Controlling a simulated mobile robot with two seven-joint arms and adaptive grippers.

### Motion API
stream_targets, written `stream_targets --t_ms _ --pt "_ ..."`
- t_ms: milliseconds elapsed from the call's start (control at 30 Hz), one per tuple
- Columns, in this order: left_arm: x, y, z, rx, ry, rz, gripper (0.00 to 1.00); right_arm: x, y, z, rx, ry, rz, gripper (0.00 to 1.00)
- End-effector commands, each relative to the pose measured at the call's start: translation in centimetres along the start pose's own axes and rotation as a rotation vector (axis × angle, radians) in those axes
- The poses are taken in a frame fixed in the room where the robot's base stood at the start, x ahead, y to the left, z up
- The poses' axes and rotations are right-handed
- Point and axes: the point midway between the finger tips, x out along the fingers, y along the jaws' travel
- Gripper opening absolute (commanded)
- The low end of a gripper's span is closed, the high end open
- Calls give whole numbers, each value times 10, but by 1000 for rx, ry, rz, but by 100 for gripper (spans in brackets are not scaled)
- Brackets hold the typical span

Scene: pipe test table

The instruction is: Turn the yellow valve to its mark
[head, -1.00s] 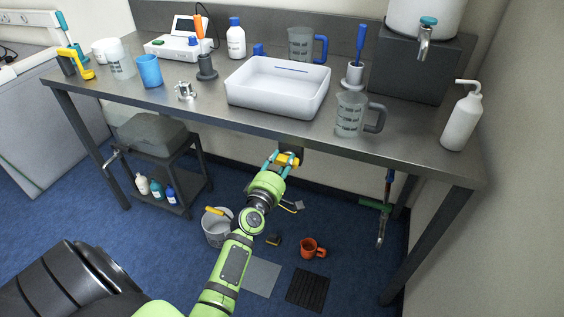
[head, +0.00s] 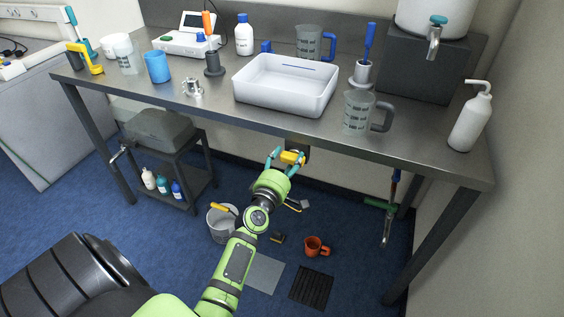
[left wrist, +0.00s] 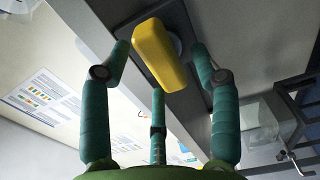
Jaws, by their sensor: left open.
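The yellow valve (head: 292,158) has a blocky handle and sits on a dark mount under the front edge of the workbench. It also shows in the left wrist view (left wrist: 158,50), slanting from upper left to lower right. My left gripper (head: 287,156) is open, with teal fingers on both sides of the handle. In the left wrist view the fingertips (left wrist: 161,50) flank the handle, with visible gaps, and a third finger lies below it. I cannot make out the mark. My right gripper is not in view.
The steel workbench (head: 215,105) carries a white tray (head: 283,102), measuring jugs and bottles. Below it stand a small shelf (head: 183,200) with bottles, a bucket (head: 222,224) and an orange mug (head: 315,247). A green-handled pipe (head: 386,215) hangs at the right.

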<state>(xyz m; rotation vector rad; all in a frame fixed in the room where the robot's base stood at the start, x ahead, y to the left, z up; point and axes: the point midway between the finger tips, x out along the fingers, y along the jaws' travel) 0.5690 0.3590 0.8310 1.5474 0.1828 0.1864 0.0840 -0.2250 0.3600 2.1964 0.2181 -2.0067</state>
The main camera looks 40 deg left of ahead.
Motion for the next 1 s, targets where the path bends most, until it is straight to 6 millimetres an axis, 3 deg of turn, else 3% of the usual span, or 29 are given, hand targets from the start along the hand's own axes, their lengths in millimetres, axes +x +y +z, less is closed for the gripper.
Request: stream_targets --t_ms 533,700,1000 --pt "-100 -1 0 2 -1 -2 62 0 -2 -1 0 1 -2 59" --pt "-114 0 0 -1 0 0 62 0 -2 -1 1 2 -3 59" --pt "-116 0 0 -2 0 0 62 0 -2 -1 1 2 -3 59"
